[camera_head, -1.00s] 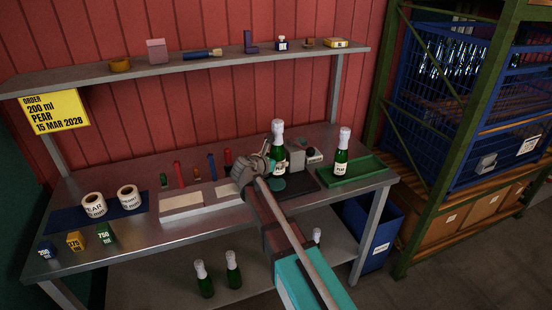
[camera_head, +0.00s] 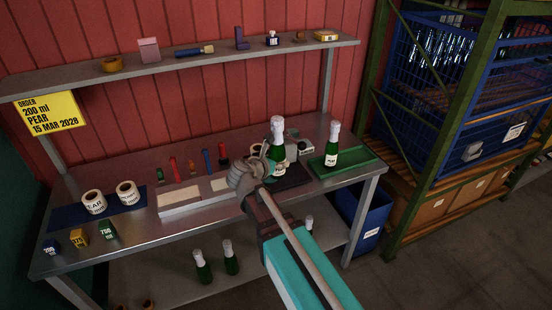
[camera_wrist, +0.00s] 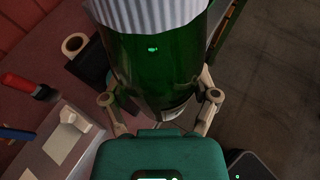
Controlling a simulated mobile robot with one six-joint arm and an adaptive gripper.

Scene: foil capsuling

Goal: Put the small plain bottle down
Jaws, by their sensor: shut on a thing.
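My gripper (camera_head: 262,165) is shut on a green glass bottle (camera_head: 278,163) with a white foil top. The bottle is upright in the head view, over or near the dark mat (camera_head: 296,176) on the bench. A pale label shows on its side, so it does not look plain. I cannot tell whether its base touches anything. In the wrist view the bottle (camera_wrist: 150,70) fills the space between my gripper's fingers (camera_wrist: 160,98), with a striped pale foil part above. A similar labelled bottle (camera_head: 332,152) stands in the green tray (camera_head: 358,163) to the right.
A grey box device sits behind the held bottle. A long pale block (camera_head: 190,202) lies to the left, with label rolls (camera_head: 93,202) beyond it. Several bottles (camera_head: 202,266) stand on the lower shelf. A blue bin (camera_head: 365,215) is under the bench's right end.

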